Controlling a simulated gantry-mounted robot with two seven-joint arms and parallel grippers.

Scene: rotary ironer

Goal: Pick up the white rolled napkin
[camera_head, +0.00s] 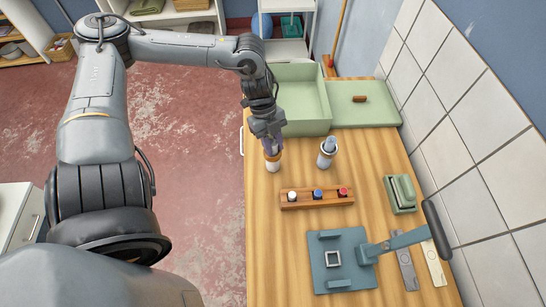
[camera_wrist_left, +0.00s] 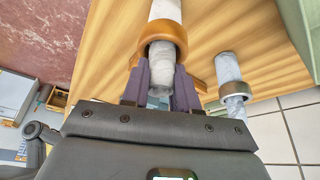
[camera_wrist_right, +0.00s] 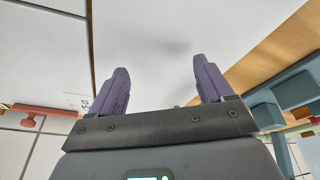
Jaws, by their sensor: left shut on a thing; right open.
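The white rolled napkin (camera_head: 272,166) stands upright near the left edge of the wooden table, with a brown ring around it. My left gripper (camera_head: 271,147) reaches it from above. In the left wrist view the gripper (camera_wrist_left: 160,88) has its purple fingers closed on the napkin's end, right beside the brown ring (camera_wrist_left: 163,37); the white roll (camera_wrist_left: 165,9) extends past the ring. Whether the napkin touches the table is unclear. My right gripper (camera_wrist_right: 163,85) shows only in its own wrist view, open, with nothing between its fingers.
A blue-grey rolled napkin (camera_head: 328,146) in a metallic ring stands to the right. A wooden rack (camera_head: 316,204) holds several small bottles. A blue-grey press (camera_head: 320,262) is nearer. A green bin (camera_head: 305,127) and lid (camera_head: 372,115) lie behind. A tiled wall (camera_head: 462,85) bounds the right side.

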